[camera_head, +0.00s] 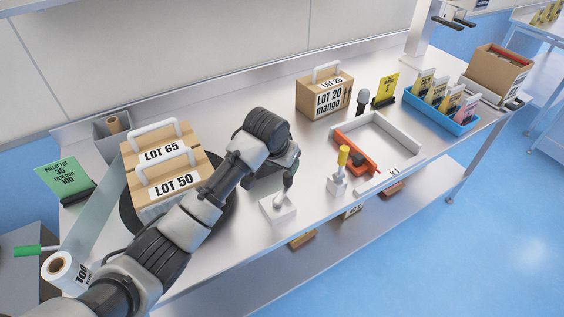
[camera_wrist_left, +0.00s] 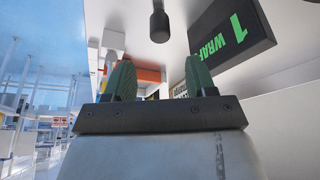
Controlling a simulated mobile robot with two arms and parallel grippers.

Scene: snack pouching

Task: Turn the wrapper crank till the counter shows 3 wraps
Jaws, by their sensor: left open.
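My left gripper (camera_wrist_left: 161,75) is open, its two green-padded fingers apart with nothing between them. In the left wrist view, a dark counter panel (camera_wrist_left: 232,42) shows a green 1 and the word WRAPS, partly cut off. A black cylindrical knob (camera_wrist_left: 158,26) is beyond the fingertips, apart from them; I cannot tell whether it is the crank's handle. My right gripper is not seen.
A film roll (camera_head: 62,271) stands at the lower left. A white tray (camera_head: 408,137), the LOT 20 carton (camera_head: 315,92) and a blue pouch rack (camera_head: 458,127) are farther right.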

